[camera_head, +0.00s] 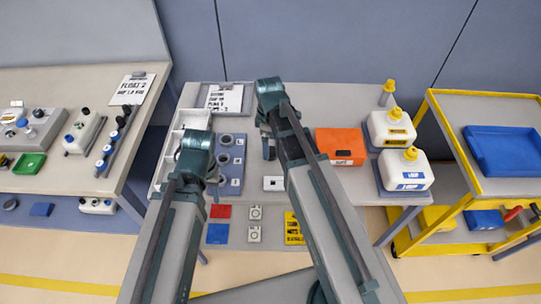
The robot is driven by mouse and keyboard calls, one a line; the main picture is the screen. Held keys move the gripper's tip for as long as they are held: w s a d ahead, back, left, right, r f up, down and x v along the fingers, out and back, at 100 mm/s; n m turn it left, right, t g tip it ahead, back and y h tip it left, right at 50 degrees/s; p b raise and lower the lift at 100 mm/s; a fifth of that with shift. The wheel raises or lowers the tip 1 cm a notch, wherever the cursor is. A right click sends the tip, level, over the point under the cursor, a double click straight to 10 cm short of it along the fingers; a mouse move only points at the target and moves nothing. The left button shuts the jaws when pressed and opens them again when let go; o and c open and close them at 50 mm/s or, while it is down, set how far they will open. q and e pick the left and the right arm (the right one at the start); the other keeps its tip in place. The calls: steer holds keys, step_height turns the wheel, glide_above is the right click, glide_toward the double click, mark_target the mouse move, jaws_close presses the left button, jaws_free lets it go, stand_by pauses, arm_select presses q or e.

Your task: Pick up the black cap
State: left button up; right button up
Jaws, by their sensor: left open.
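My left gripper (214,176) is open over the blue-grey board (238,152) on the middle table, near the board's left edge. The board carries dark round pieces, the upper one (226,139) nearest its top, beside white labels. I cannot tell whether one of them is the black cap. On the left table a small black round top (85,111) sits on a white container. My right gripper (268,147) is partly hidden by its arm, right of the board, and its jaws are too small to read.
A white divided tray (161,168) lies left of the board. An orange box (341,146) and two white jugs, one (405,171) nearer, stand at right. A yellow cart (456,140) holds a blue tray (503,150).

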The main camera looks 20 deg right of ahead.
steer(key=f+b, duration=0.4)
steer(key=shift+d+f, duration=0.2)
steer(key=shift+f, duration=0.2)
steer(key=shift+r, duration=0.1)
steer(key=shift+c, duration=0.2)
steer(key=c, duration=1.4)
steer(key=shift+o, duration=0.2)
steer(key=shift+r, duration=0.1)
